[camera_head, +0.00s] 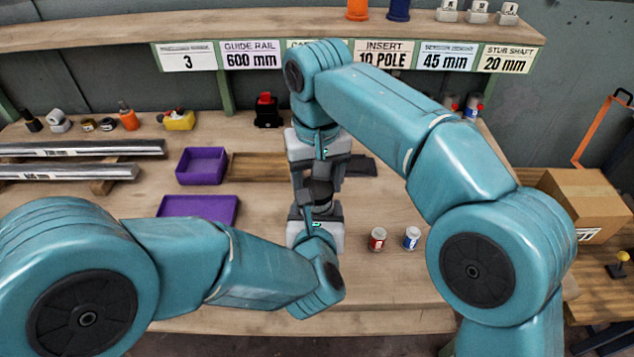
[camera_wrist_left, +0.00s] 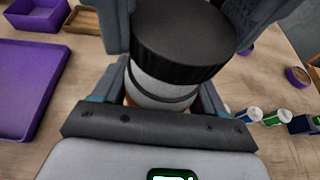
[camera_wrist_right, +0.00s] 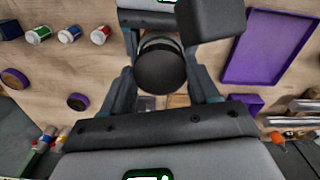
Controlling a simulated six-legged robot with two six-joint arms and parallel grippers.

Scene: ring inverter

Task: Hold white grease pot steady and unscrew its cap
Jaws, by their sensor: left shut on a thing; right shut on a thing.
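The white grease pot (camera_wrist_left: 150,88) with its ribbed black cap (camera_wrist_left: 185,42) is held upright between my two grippers above the workbench. My left gripper (camera_head: 317,212) is shut on the pot's body from below and in front, with a finger on each side in the left wrist view (camera_wrist_left: 162,100). In the head view the fingers hide most of the pot. I cannot tell whether the cap has turned.
A red-labelled can (camera_head: 377,239) and a blue-labelled can (camera_head: 412,238) stand right of the grippers. A purple bin (camera_head: 202,166) and a flat purple tray (camera_head: 198,208) lie to the left. Metal rails (camera_head: 80,148) lie further left. The bench front is clear.

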